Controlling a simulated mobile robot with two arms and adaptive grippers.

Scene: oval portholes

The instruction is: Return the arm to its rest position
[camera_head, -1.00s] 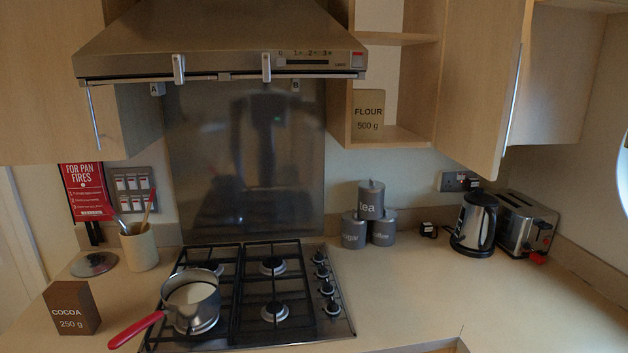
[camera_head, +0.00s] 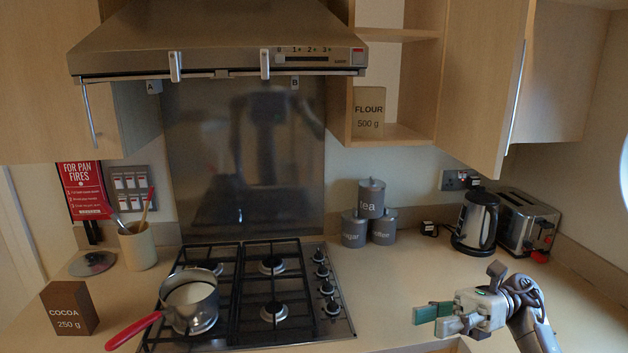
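My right gripper (camera_head: 437,319) is in the lower right, over the worktop to the right of the hob. Its arm comes up from the bottom edge, and its fingers point left. The two fingers stand apart with a gap between them, and nothing shows in the gap. It touches none of the things around it. My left gripper is not in view.
The hob (camera_head: 252,290) carries a saucepan (camera_head: 190,303) with a red handle sticking out front left. A cocoa box (camera_head: 69,307) stands left. Grey canisters (camera_head: 371,198), a kettle (camera_head: 474,222) and a toaster (camera_head: 527,222) stand behind. A cupboard door (camera_head: 484,90) hangs open upper right.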

